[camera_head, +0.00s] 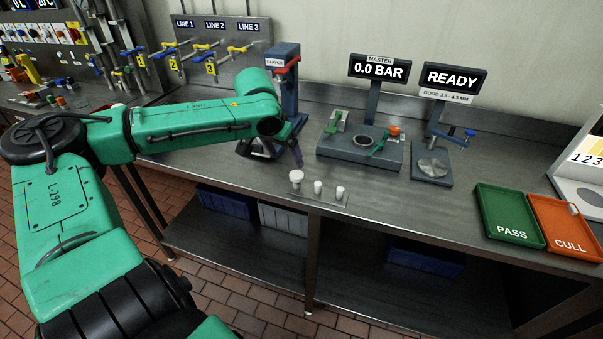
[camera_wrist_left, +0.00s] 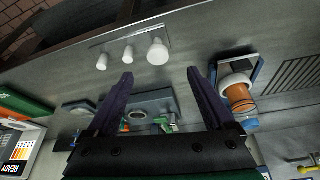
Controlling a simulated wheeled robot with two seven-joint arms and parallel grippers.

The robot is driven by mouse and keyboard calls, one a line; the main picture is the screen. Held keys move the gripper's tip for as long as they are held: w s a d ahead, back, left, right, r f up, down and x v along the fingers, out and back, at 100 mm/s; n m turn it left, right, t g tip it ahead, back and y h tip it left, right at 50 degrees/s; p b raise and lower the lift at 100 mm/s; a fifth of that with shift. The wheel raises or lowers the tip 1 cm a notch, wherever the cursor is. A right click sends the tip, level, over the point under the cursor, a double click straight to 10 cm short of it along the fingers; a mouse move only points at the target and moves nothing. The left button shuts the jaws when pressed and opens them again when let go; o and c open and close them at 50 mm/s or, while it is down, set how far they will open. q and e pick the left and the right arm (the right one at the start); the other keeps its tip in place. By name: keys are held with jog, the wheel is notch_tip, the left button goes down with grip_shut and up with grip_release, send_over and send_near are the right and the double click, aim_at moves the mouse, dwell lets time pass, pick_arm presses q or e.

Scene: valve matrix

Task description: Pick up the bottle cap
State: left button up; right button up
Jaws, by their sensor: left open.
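My left gripper (camera_head: 297,156) hangs above the steel bench, its purple fingers partly hidden by the wrist. In the left wrist view it is open and empty (camera_wrist_left: 160,73). Three white cap-like pieces stand on a small plate near the front edge: a wide-topped one (camera_head: 296,176) and two slimmer ones (camera_head: 318,187) (camera_head: 340,192). They also show in the wrist view, the wide one (camera_wrist_left: 157,52) beyond the fingertips. An orange, white and blue bottle-like item (camera_wrist_left: 240,103) stands at the capper, outside the fingers. I cannot tell which piece is the bottle cap. My right gripper is out of view.
The capper column (camera_head: 288,95) stands close behind my gripper. A test fixture (camera_head: 350,152) and a gauge stand (camera_head: 431,178) are to the right. The green PASS tray (camera_head: 512,232) and orange CULL tray (camera_head: 568,236) are at far right. The bench front before them is clear.

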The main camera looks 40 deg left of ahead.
aim_at(296, 175)
pick_arm(q)
jog(key=x, duration=0.8)
jog(key=shift+d+f, duration=0.15)
jog(key=shift+f, duration=0.1)
jog(key=shift+w+f, duration=0.3)
jog(key=shift+r, duration=0.1)
grip_shut()
